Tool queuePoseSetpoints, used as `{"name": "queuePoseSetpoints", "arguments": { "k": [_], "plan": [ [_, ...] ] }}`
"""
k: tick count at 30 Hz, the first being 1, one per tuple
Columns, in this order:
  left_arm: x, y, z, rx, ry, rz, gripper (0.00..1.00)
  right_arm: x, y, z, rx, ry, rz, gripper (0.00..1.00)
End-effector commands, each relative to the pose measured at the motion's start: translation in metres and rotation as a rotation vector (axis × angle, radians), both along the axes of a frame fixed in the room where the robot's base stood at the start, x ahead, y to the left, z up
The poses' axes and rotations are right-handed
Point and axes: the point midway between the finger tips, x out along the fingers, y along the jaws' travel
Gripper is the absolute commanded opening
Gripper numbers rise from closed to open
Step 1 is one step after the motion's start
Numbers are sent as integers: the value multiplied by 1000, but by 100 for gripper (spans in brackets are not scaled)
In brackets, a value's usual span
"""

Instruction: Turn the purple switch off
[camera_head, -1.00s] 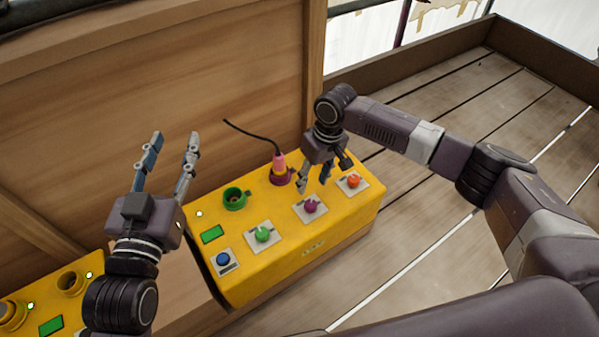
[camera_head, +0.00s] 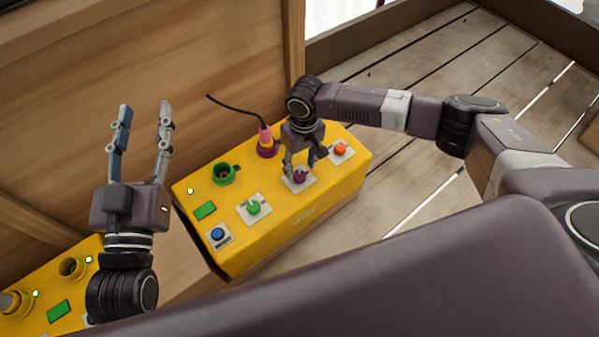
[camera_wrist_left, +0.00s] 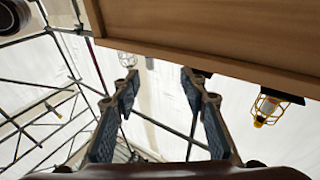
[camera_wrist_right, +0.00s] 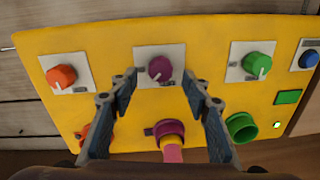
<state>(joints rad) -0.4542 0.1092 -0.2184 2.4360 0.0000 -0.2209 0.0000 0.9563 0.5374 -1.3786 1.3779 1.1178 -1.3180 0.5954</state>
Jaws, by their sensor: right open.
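The purple switch (camera_head: 299,177) is a round knob on a white plate on top of the yellow box (camera_head: 240,240). In the right wrist view the purple switch (camera_wrist_right: 160,68) lies between and just beyond my fingertips, its white mark pointing down and left. My right gripper (camera_head: 299,168) is open over the purple switch, one finger on each side; contact cannot be told. It also shows in the right wrist view (camera_wrist_right: 160,88). My left gripper (camera_head: 144,110) is open, empty and points up, left of the yellow box; it also shows in the left wrist view (camera_wrist_left: 158,80).
On the same box are an orange knob (camera_head: 340,149), a green knob (camera_head: 253,207), a blue button (camera_head: 217,234), a green socket (camera_head: 225,174) and a pink plug (camera_head: 266,138) with a black cable. A wooden wall (camera_head: 150,60) stands behind.

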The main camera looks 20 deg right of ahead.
Motion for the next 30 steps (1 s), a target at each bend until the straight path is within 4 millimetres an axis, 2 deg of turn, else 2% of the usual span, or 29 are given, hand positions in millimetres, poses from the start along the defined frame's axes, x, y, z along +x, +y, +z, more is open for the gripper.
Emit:
{"name": "queuePoseSetpoints", "arguments": {
  "k": [6, 13, 18, 26, 30],
  "plan": [
    [-9, -3, 37, -48, -177, -11, 40, 0, 1, -20, 0, 1, 0, 44],
    [-22, -3, 65, -85, -308, -19, 40, 0, 2, -31, 1, -1, 1, 44],
    [-26, -3, 73, -96, -347, -20, 40, 0, 2, -34, 0, 0, 1, 44],
    [-27, -3, 74, -97, -351, -20, 40, 0, 2, -34, 1, 0, 0, 44],
    [-27, -3, 74, -97, -351, -20, 40, 0, 2, -34, 1, 0, 0, 31]
  ]
}}
